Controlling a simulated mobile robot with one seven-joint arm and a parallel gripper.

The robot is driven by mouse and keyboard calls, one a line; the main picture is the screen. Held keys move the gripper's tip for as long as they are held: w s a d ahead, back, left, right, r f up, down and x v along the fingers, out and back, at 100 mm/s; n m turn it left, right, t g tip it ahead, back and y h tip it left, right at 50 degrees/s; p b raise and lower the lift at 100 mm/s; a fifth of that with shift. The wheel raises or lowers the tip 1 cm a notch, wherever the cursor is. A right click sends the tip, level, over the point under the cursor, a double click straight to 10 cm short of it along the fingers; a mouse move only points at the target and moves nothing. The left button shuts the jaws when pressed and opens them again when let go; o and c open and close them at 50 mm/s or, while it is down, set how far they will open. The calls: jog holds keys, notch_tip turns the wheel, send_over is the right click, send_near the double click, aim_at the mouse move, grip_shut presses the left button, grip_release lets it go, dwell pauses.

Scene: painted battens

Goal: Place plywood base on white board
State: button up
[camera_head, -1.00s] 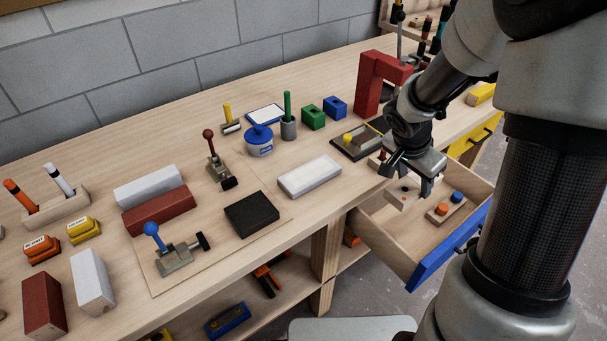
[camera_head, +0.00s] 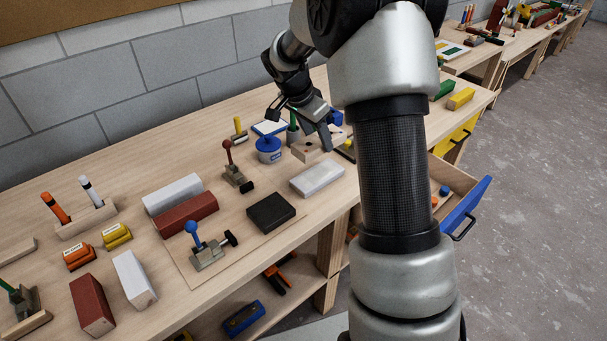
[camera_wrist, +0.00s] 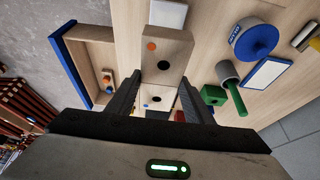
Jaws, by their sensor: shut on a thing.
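The plywood base (camera_head: 312,148) is a pale wooden block with a dark hole. My gripper (camera_head: 318,135) is shut on it and holds it above the bench, just behind the white board. In the wrist view the base (camera_wrist: 165,62) shows an orange spot and dark holes between my fingers (camera_wrist: 157,95). The white board (camera_head: 317,178) is a flat pale block lying on the bench near the front edge, its top clear. A pale block at the top edge of the wrist view appears to be this board (camera_wrist: 167,13).
A blue lidded pot (camera_head: 268,150), a green-handled tool in a grey cup (camera_head: 292,130) and a blue-rimmed white tray (camera_head: 270,127) stand close behind. A black block (camera_head: 270,212) lies left of the board. The blue-fronted drawer (camera_head: 465,215) is open at right.

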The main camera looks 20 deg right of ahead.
notch_tip(320, 180, down, 10)
jog(key=shift+r, duration=0.15)
dwell(0.3)
jog(key=shift+f+b, duration=0.2)
jog(key=shift+b, duration=0.25)
jog(key=o, duration=1.1)
